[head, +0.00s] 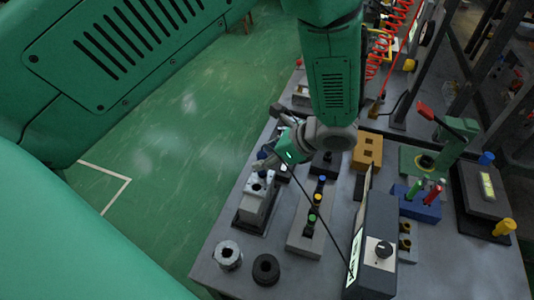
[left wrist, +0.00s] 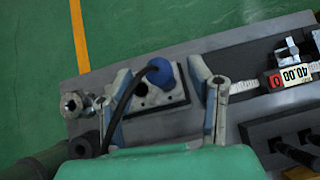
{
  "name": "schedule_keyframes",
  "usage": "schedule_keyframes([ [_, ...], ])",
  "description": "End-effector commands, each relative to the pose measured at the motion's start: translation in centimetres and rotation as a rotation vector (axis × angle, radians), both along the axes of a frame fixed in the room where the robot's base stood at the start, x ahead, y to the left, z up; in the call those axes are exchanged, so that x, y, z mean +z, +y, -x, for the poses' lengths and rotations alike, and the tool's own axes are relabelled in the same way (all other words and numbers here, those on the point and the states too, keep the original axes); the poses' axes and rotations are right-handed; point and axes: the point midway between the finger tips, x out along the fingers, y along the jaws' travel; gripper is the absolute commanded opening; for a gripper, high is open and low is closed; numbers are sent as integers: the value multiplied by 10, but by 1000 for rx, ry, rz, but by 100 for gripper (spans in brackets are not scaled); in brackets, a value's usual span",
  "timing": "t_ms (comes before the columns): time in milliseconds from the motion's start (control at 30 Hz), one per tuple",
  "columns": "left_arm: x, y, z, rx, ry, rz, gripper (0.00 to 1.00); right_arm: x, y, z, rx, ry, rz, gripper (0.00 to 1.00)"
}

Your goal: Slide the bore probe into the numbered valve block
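The pale valve block (head: 258,192) stands on a dark plate near the table's left edge. It also shows in the left wrist view (left wrist: 150,98), with dark holes in its top; no number is readable on it. The bore probe has a blue handle (left wrist: 160,72) and a black cable, and it stands at the block's far side; its lower end is hidden, so I cannot tell how deep it sits. My left gripper (head: 270,158) is over the block. Its two fingers (left wrist: 165,92) are spread wide on either side of the probe, without visible contact. My right gripper is not in view.
A dark gauge box (head: 378,225) with a knob stands right of the block. A metal ring (head: 228,254) and a black ring (head: 266,269) lie in front. A rack with coloured knobs (head: 312,212) stands between. A green press (head: 440,150) stands farther right.

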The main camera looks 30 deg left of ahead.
Motion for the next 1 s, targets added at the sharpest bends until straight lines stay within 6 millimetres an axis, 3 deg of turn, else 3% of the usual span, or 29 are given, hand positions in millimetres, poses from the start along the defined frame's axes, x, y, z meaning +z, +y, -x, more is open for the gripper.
schedule_keyframes([
  [300,6,0,0,1,-1,1,47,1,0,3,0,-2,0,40],
  [700,77,-1,-1,0,-3,0,47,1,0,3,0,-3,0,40],
  [1000,99,-1,-1,0,2,-1,47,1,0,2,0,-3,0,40],
])
